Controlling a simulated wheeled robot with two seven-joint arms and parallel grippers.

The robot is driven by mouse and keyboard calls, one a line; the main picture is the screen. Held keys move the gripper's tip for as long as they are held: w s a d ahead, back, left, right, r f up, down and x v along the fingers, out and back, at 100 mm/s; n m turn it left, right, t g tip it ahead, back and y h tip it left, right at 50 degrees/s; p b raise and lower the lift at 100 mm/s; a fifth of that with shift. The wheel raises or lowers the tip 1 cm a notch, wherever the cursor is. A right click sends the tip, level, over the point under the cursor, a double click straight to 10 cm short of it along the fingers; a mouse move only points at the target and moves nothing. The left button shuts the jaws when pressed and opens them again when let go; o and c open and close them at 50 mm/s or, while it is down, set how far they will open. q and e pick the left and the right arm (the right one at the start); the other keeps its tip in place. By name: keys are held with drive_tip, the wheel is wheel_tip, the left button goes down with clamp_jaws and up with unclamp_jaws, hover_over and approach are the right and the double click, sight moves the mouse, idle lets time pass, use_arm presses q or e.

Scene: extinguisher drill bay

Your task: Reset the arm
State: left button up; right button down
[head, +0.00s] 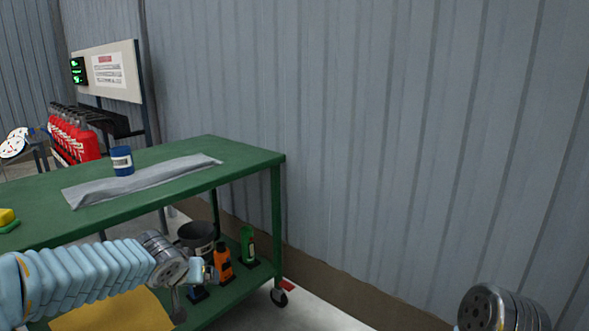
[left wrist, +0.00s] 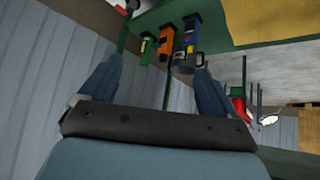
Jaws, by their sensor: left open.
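My left arm, in a pale blue ribbed sleeve, comes in from the left in the head view and ends in front of the green cart's lower shelf. My left gripper (left wrist: 155,65) shows in the left wrist view with its two fingers wide apart and nothing between them touching. Beyond the fingers are a green bottle (left wrist: 146,48), an orange bottle (left wrist: 165,42) and a blue item (left wrist: 191,42). A grey metal part of my right arm shows at the bottom right of the head view; its gripper is out of the picture.
The green cart (head: 258,155) holds a grey cloth (head: 140,182), a blue can (head: 122,161) and a yellow-green sponge (head: 7,219). Its lower shelf holds a dark bucket (head: 197,237) and a yellow cloth (head: 115,312). Red extinguishers (head: 82,142) stand behind. A corrugated wall (head: 400,130) closes the right.

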use_arm(q)
drive_tip(key=s+d+f+g+h+p, duration=0.1)
drive_tip(key=s+d+f+g, duration=0.15)
drive_tip(key=f, duration=0.45)
drive_tip(key=s+d+f+g+h+p, duration=0.1)
drive_tip(key=s+d+f+h, duration=0.1)
drive_tip(key=d+f, duration=0.35)
drive_tip(key=s+d+f+g+p, duration=0.1)
drive_tip(key=s+f, duration=0.8)
drive_tip(key=s, duration=0.1)
drive_tip(key=s+d+f+n+g+h+p, duration=0.1)
drive_tip(key=s+d+f+g+p, duration=0.1)
drive_tip(key=s+f, duration=0.8)
drive_tip(key=shift+d+f+g, duration=0.1)
drive_tip(key=shift+g, duration=0.15)
